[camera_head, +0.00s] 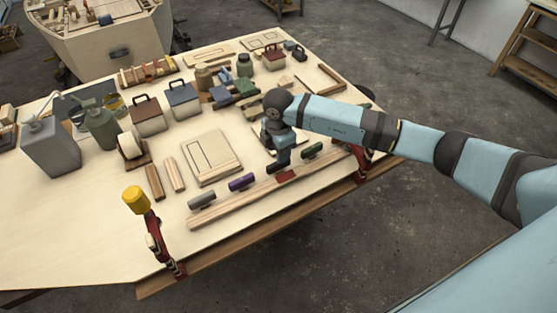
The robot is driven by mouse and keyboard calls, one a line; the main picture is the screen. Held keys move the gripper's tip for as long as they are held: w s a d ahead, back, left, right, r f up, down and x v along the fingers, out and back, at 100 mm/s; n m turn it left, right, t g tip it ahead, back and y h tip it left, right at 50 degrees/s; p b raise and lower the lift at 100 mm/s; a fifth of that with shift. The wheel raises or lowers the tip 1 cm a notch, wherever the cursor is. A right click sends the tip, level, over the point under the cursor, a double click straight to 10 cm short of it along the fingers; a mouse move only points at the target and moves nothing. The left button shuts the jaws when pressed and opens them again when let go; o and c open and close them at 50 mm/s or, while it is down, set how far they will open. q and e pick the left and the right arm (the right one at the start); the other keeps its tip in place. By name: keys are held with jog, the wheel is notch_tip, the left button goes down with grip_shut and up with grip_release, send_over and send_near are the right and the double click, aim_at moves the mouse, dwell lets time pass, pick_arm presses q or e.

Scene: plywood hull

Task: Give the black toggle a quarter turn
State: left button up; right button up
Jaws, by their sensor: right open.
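A long pale wooden rail (225,217) lies along the near side of the bench. A small red piece (288,176) shows on the rail between the purple and green ones. Whether a finger touches anything there is unclear. My left gripper is out of view.
A yellow-topped clamp (135,199) stands up at the near bench edge, left of the rail. A red clamp (361,163) grips the edge at right. A flat wooden board (211,158) lies behind the rail. Jars, boxes and cans crowd the back.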

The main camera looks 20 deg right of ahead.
notch_tip(320, 180, up, 9)
jog(key=b, duration=0.1)
jog(key=shift+f, duration=0.15)
dwell(0.3)
